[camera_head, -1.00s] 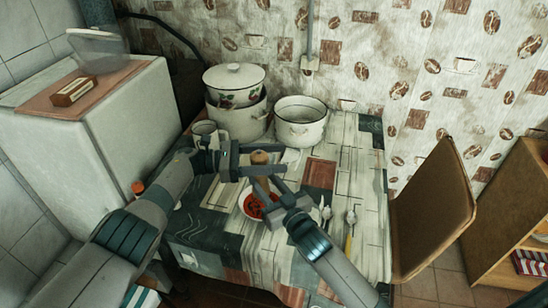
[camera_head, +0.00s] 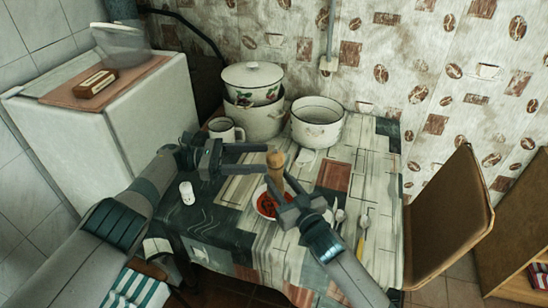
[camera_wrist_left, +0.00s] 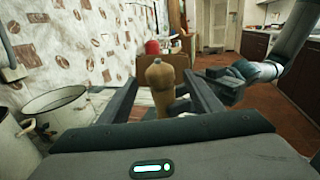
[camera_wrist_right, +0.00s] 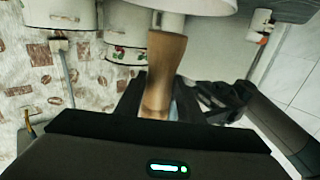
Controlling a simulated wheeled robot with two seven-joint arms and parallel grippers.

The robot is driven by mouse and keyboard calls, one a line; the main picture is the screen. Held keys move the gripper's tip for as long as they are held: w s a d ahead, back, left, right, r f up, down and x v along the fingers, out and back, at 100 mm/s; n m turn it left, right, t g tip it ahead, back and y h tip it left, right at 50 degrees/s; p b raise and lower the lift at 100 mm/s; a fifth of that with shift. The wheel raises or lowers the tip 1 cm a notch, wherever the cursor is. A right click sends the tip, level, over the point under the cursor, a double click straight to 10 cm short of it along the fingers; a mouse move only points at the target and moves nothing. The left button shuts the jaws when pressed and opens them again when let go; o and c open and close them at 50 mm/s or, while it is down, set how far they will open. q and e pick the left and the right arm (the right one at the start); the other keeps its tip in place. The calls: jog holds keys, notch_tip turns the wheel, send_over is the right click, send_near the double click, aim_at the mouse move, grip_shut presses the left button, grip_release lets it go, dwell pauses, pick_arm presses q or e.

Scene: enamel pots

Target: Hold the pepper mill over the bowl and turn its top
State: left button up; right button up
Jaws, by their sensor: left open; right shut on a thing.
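The wooden pepper mill (camera_head: 276,166) stands upright above the white bowl (camera_head: 259,207), which holds red food. My right gripper (camera_head: 284,187) is shut on the mill's lower body. The right wrist view shows the mill (camera_wrist_right: 165,70) held in that gripper. My left gripper (camera_head: 268,159) is open beside the mill's rounded top, coming from the left. In the left wrist view the mill's top (camera_wrist_left: 160,76) appears between the two spread fingers, with gaps on both sides. The mill's lower end and part of the bowl are hidden by my right gripper.
A white mug (camera_head: 224,131), stacked enamel pots (camera_head: 252,121) and an open pot (camera_head: 316,128) stand at the back of the table. A small white shaker (camera_head: 187,193) stands left. Cutlery (camera_head: 362,232) lies right of the bowl. A chair (camera_head: 440,220) stands at the right.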

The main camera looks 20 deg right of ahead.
aim_at(268, 161)
pick_arm(q)
jog(key=shift+v, duration=1.35)
jog(key=shift+f, duration=0.15)
jog(key=shift+f+n+t+y, duration=0.8)
jog(key=shift+f+n+t, duration=1)
jog(key=shift+f+t, duration=1.5)
jog(key=s+r+n+t, duration=0.1)
jog(key=r, duration=0.1)
jog(key=s+r+n+t, duration=0.1)
jog(key=s+r+t, duration=0.1)
jog(key=s+r+n+t+h, duration=0.1)
jog(key=s+r+n, duration=0.1)
jog(key=r, duration=0.1)
jog(key=shift+t, duration=0.3)
jog(key=shift+d, duration=0.15)
jog(key=x, duration=1.2)
